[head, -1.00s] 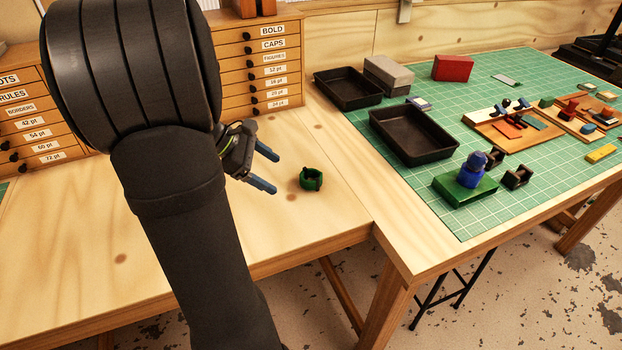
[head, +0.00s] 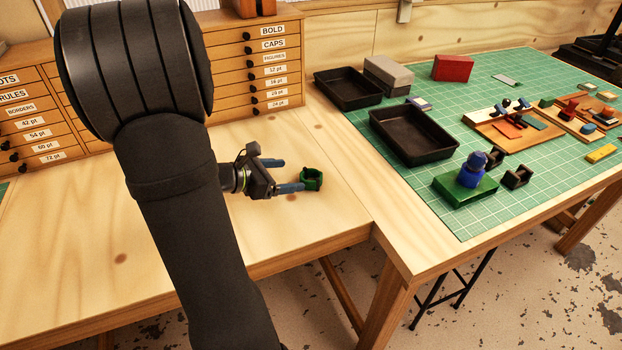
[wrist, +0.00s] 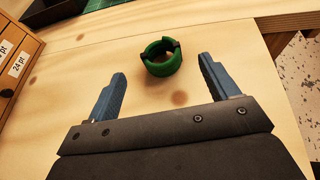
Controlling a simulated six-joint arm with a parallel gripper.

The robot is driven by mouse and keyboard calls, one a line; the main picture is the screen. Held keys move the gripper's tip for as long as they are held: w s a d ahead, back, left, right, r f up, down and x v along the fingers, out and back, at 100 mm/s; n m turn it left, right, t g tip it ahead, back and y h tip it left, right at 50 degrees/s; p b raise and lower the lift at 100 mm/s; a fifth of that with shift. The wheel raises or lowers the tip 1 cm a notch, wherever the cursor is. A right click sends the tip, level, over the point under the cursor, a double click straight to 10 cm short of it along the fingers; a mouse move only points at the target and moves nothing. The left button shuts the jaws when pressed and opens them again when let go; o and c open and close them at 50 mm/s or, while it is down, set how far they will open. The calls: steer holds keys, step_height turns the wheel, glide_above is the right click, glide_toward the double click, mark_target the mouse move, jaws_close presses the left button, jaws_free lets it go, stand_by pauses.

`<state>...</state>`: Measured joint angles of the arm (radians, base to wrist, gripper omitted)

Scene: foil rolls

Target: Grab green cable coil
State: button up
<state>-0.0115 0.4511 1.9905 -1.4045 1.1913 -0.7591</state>
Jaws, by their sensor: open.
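The green cable coil (head: 311,179) is a small ring with a dark gap at its top, lying on the bare wooden bench. In the wrist view the coil (wrist: 161,58) is ahead of the fingertips, between their lines and apart from both. My gripper (head: 292,174) is open and empty, its two blue fingers pointing right towards the coil, low near the bench. In the head view the nearer fingertip overlaps the coil's left edge; I cannot tell there whether it touches. The gripper also shows in the wrist view (wrist: 165,72).
Labelled wooden drawers (head: 262,65) stand behind my arm. To the right, a green cutting mat (head: 420,185) carries black trays (head: 412,134), a green block (head: 465,190) with a blue item, and several small pieces. Bare bench surrounds the coil.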

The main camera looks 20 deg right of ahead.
mark_target(306, 175)
steer(key=x, duration=0.3)
steer(key=shift+d+f, duration=0.1)
steer(key=shift+d, duration=0.15)
steer(key=x, duration=0.5)
steer(key=shift+w+a+f, duration=0.1)
steer(key=shift+f, duration=0.25)
steer(key=c, duration=1.1)
